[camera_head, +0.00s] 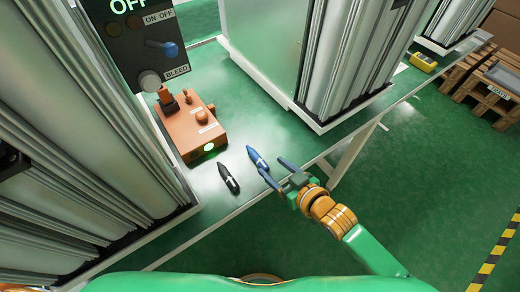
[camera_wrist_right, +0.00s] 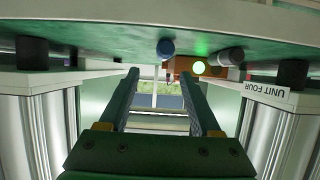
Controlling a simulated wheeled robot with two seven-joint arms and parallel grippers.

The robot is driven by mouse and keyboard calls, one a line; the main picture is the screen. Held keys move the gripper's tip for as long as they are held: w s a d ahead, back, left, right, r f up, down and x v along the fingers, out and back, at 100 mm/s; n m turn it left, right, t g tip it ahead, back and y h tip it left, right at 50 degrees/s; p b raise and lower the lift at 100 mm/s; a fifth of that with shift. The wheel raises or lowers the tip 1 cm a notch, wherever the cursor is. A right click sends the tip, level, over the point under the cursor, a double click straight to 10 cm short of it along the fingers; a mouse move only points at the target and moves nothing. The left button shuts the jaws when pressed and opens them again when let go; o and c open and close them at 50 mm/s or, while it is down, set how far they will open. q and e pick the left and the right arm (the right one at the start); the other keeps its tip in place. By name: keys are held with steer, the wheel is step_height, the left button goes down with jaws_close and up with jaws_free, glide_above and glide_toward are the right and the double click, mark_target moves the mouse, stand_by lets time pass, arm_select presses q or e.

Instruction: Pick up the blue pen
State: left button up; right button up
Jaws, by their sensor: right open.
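The blue pen (camera_head: 258,158) lies on the green bench top near its front edge. It also shows end-on as a blue round shape in the right wrist view (camera_wrist_right: 165,47). My right gripper (camera_head: 275,168) is open at the bench's front edge, with its fingers pointing toward the blue pen. In the right wrist view the two fingers (camera_wrist_right: 160,76) are spread with nothing between them, and the pen appears above their tips. The pen looks free of the fingers. My left gripper is not in view.
A black pen (camera_head: 229,178) lies left of the blue one. An orange box (camera_head: 192,130) with a glowing green light stands behind them. Tall metallic columns (camera_head: 340,60) flank the bench, and a control panel (camera_head: 135,40) reads OFF. Bare bench (camera_head: 262,110) lies behind the pens.

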mark_target(260, 161)
steer(key=shift+a+r, duration=0.1)
steer(key=shift+a, duration=0.15)
steer(key=x, duration=0.3)
steer(key=b+x, duration=0.1)
steer(key=x, duration=0.2)
steer(key=shift+w+a+f, duration=0.1)
steer(key=shift+a+f, duration=0.05)
steer(key=shift+f, duration=0.4)
steer(key=shift+r, duration=0.1)
steer(key=shift+c, duration=1.1)
jaws_close()
